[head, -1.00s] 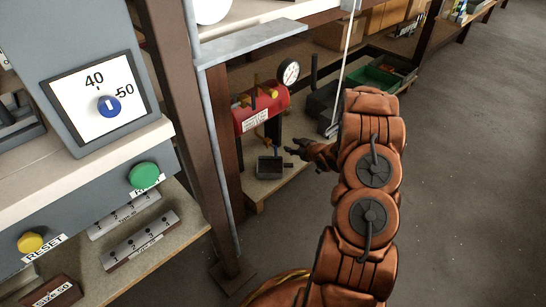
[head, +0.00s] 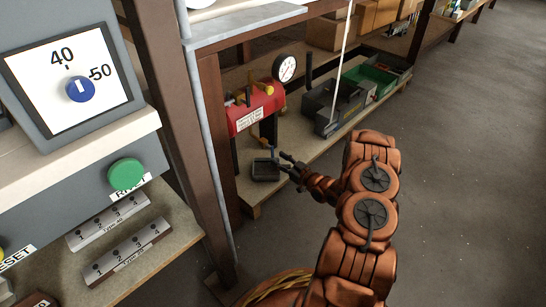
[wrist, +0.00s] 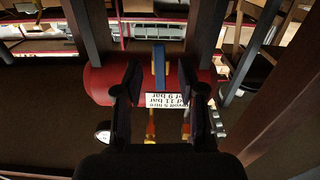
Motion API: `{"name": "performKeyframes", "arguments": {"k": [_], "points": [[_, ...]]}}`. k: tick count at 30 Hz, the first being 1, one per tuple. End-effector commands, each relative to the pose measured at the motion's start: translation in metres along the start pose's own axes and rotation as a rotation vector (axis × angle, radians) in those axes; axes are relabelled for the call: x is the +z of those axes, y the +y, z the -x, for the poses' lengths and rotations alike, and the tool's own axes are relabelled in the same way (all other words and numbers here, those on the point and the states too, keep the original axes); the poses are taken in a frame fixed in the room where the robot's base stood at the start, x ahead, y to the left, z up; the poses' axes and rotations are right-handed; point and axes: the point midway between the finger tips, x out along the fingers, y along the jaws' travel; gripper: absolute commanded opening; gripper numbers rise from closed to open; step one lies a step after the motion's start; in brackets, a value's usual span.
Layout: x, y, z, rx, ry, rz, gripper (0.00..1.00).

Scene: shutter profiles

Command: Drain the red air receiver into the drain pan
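The red air receiver (head: 262,105) lies on its stand on a low wooden shelf, with a white label on its front and a round gauge (head: 286,68) at its right end. Yellow parts show on top. The dark drain pan (head: 265,170) sits below it near the shelf's front edge. My gripper (head: 288,166) is just right of the pan in the head view, its fingers spread. In the wrist view my gripper (wrist: 158,100) has its dark fingers apart, with the red receiver (wrist: 97,85), upside-down label and a blue bar (wrist: 159,66) beyond. Whether the fingers touch anything is unclear.
A grey toolbox (head: 335,105) and a green bin (head: 370,78) stand right of the receiver on the shelf. A brown post (head: 185,130) and a panel with a green button (head: 126,174) are at the left. The floor at right is clear.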

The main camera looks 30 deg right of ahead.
Motion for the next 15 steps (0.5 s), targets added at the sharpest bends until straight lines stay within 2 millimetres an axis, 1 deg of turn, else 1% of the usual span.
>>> {"name": "performKeyframes", "arguments": {"k": [1,6,10,15], "points": [[0.003,-0.001,-0.009,-0.003,0.001,0.002,0.4],[0.002,0.0,-0.029,0.0,0.001,0.001,0.4],[0.001,0.001,-0.039,0.001,0.001,0.001,0.4],[0.0,0.002,-0.043,0.004,0.0,-0.001,0.4]]}}
